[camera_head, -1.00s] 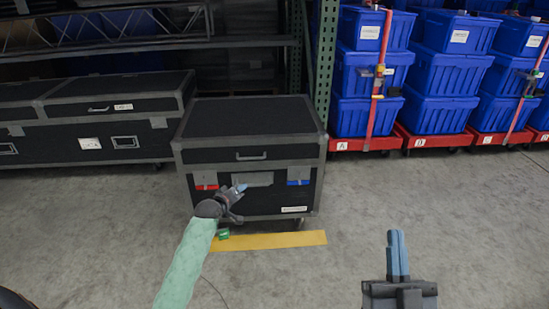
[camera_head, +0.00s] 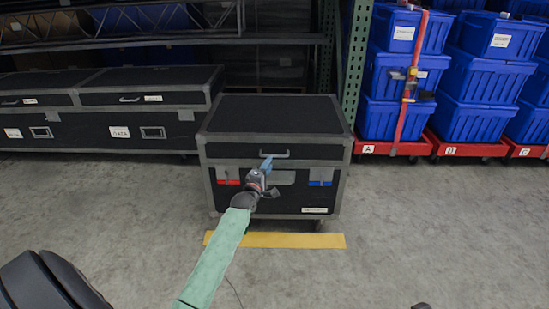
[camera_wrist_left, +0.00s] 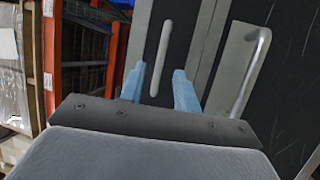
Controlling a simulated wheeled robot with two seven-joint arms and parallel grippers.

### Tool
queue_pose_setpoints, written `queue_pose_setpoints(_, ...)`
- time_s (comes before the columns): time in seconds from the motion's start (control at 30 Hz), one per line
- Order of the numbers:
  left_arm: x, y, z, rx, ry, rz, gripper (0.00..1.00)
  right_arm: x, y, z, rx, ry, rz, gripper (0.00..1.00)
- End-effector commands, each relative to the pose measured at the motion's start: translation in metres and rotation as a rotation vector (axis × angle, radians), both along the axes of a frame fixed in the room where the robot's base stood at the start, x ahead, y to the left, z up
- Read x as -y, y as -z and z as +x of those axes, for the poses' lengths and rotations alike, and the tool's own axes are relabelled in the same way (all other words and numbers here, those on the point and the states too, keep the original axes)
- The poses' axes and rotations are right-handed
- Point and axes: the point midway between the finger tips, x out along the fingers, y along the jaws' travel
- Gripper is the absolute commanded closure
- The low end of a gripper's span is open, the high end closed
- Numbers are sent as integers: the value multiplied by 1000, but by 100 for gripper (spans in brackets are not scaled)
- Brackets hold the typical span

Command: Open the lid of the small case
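The small case (camera_head: 273,115) is black with grey metal edges and stands ahead of me, its lid down. A grey handle (camera_head: 275,155) is on the lid's front and shows in the left wrist view as a pale bar (camera_wrist_left: 161,55). A red-marked latch (camera_head: 228,181) and a blue-marked latch (camera_head: 320,181) are on the front. My left gripper (camera_head: 266,164) is at the lid handle. In the left wrist view its blue fingers (camera_wrist_left: 160,82) are apart, with the handle appearing between them; contact cannot be told. My right gripper is out of view.
Long black cases (camera_head: 100,105) stand on the left under a metal rack. Blue totes (camera_head: 393,75), strapped on red dollies (camera_head: 392,147), stand at the right. A yellow floor strip (camera_head: 295,240) lies before the small case. The floor at the right is clear.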

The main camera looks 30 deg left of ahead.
Motion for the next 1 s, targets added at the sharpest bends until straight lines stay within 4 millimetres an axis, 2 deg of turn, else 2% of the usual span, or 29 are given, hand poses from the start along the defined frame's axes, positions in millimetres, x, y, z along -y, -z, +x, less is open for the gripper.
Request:
queue_pose_setpoints(0.2, -5, -4, 30, 0, 0, 2, 68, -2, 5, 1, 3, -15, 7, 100)
queue_pose_setpoints(0.4, -8, -8, 50, -2, -1, 2, 68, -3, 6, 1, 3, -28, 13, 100)
queue_pose_setpoints(0.6, -9, -10, 59, -2, -1, 3, 68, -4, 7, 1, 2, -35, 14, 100)
queue_pose_setpoints(0.87, -9, -10, 60, -2, -1, 3, 68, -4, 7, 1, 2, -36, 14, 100)
queue_pose_setpoints(1.0, -9, -10, 60, -2, -1, 3, 94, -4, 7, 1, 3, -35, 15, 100)
